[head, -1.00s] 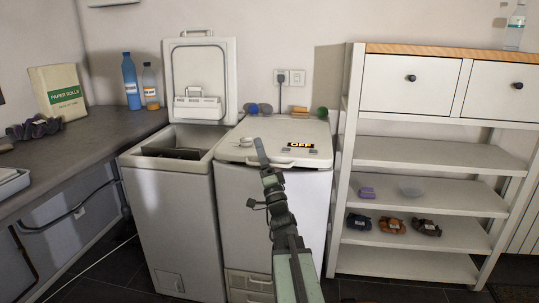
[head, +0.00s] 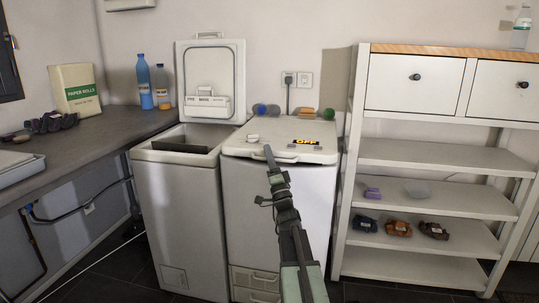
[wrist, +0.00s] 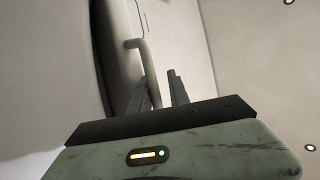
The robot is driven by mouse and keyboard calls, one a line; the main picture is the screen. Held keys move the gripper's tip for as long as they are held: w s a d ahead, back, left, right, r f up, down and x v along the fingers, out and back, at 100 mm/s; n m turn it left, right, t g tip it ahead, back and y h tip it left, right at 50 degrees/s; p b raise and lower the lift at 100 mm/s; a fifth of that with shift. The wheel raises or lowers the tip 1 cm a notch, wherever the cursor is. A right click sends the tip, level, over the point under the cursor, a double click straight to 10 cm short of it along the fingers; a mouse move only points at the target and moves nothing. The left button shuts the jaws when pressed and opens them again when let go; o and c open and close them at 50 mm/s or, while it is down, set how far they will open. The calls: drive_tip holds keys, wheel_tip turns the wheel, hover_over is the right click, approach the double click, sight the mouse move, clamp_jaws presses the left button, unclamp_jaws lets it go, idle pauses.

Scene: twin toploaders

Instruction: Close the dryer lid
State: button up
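Two white top-loading machines stand side by side, and I cannot tell from labels which is the dryer. The left machine (head: 180,215) has its lid (head: 210,75) raised upright against the wall, with a dispenser on its inner face and a handle loop on top. The right machine (head: 310,200) has its lid (head: 290,132) down, with an "OFF" display on it. My gripper (head: 268,150) is at the front edge of that right lid; contact is unclear. In the wrist view my gripper (wrist: 165,85) has two fingers apart with nothing between them, near a curved handle (wrist: 137,45).
A white shelf unit (head: 430,155) stands close on the right. Small colored items lie behind the right machine's lid. Dark floor is free in front.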

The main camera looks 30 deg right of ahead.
drive_tip(key=shift+s+f, duration=0.2)
drive_tip(key=shift+f, duration=0.4)
drive_tip(key=shift+s+d+f+b, duration=0.1)
drive_tip(key=shift+s+f+b, duration=0.4)
drive_tip(key=shift+f+b, duration=0.4)
wheel_tip(320, 180, down, 6)
drive_tip(key=s+d+b, duration=0.1)
drive_tip(key=s+b, duration=0.1)
drive_tip(key=b, duration=0.4)
drive_tip(key=shift+s+d, duration=0.2)
drive_tip(key=shift+d, duration=0.05)
drive_tip(key=shift+w, duration=0.15)
